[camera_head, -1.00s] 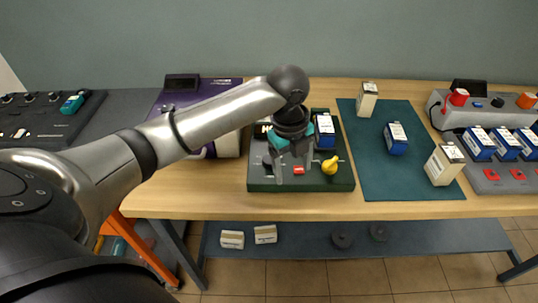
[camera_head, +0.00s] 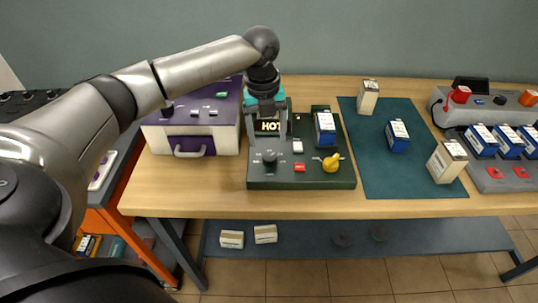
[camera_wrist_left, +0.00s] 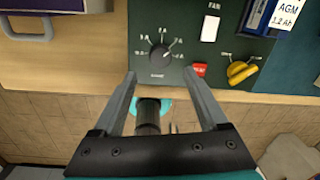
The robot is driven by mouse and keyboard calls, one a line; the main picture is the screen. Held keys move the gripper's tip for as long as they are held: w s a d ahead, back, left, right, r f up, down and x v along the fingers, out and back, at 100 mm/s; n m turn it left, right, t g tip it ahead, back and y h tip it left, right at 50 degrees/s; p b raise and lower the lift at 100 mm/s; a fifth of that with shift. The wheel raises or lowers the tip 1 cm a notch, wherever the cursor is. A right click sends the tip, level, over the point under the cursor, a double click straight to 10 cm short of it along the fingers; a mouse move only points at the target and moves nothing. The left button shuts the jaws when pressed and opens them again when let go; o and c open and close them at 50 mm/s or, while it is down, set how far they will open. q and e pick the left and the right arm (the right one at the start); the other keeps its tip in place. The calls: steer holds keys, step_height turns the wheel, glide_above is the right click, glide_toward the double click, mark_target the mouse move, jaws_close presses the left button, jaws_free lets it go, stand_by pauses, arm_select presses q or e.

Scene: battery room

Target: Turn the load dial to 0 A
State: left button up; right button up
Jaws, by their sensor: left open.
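The load dial (camera_head: 270,157) is a black round knob on the front left of the dark green tester panel (camera_head: 310,181). In the left wrist view the dial (camera_wrist_left: 159,55) has a ring of white ampere labels around it. Its exact setting is too small to read. My left gripper (camera_head: 268,141) is open and empty, pointing down above the panel just behind the dial in the head view. In the wrist view its fingertips (camera_wrist_left: 160,73) are spread to either side of the dial, apart from it. My right gripper is not in view.
A white FAN switch (camera_head: 297,146), red switch (camera_head: 299,167) and yellow knob (camera_head: 330,162) are close right of the dial. A blue battery (camera_head: 325,128) stands on the panel. A purple-and-white box (camera_head: 160,139) stands left.

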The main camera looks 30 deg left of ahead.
mark_target(269, 157)
arm_select(q)
steer(key=f, duration=0.3)
steer(key=f+b, duration=0.1)
steer(key=f, duration=0.3)
steer(key=shift+w+d, duration=0.1)
steer(key=shift+d, duration=0.1)
steer(key=shift+r, duration=0.1)
jaws_close()
